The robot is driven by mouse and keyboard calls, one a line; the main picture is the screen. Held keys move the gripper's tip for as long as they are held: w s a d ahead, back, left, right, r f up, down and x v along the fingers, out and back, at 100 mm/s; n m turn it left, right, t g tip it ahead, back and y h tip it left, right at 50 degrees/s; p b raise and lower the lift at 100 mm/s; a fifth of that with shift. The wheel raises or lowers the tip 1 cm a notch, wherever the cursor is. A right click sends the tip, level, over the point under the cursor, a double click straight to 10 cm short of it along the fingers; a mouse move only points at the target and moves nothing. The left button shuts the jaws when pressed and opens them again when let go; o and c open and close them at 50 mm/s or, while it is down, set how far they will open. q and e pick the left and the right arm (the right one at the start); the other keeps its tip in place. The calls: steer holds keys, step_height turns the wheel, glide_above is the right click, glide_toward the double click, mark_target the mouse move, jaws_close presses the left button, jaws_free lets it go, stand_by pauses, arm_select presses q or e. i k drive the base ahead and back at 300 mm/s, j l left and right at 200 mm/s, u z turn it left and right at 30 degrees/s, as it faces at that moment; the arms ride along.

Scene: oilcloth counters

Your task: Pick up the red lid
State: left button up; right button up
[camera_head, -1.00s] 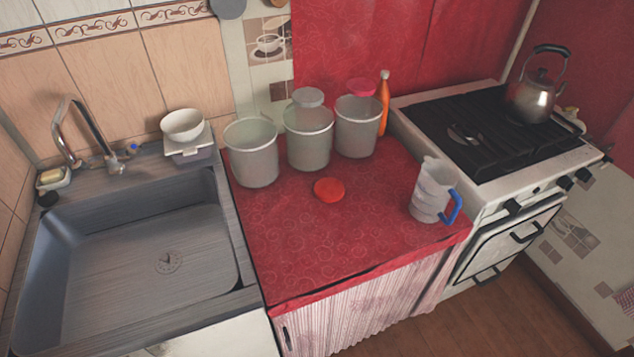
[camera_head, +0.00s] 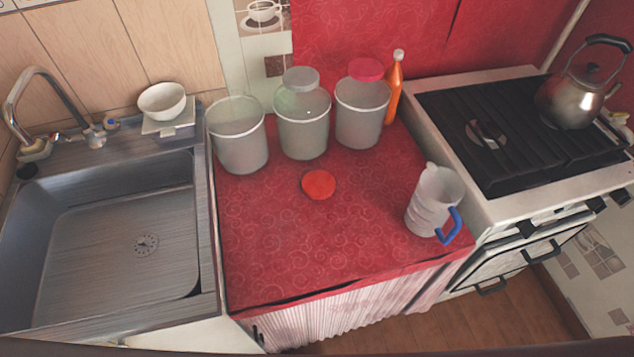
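The red lid (camera_head: 319,184) is a small flat disc lying on the red oilcloth counter (camera_head: 290,240), in front of the middle and right containers. Nothing covers it. Neither of my grippers shows in the head view.
Several grey containers stand behind the lid: a left one (camera_head: 238,140), a middle one (camera_head: 303,125) with a grey lid, and a right one (camera_head: 361,115) with a pink-red lid. A jug (camera_head: 433,200) stands right, an orange bottle (camera_head: 394,90) behind. Sink (camera_head: 110,240) left, stove (camera_head: 520,130) right. Counter front is clear.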

mark_target(316, 184)
steer(key=k+l+u, duration=0.15)
steer(key=u, duration=0.35)
steer(key=k+l+u, duration=0.2)
steer(key=l+u, duration=0.15)
steer(key=u, duration=0.15)
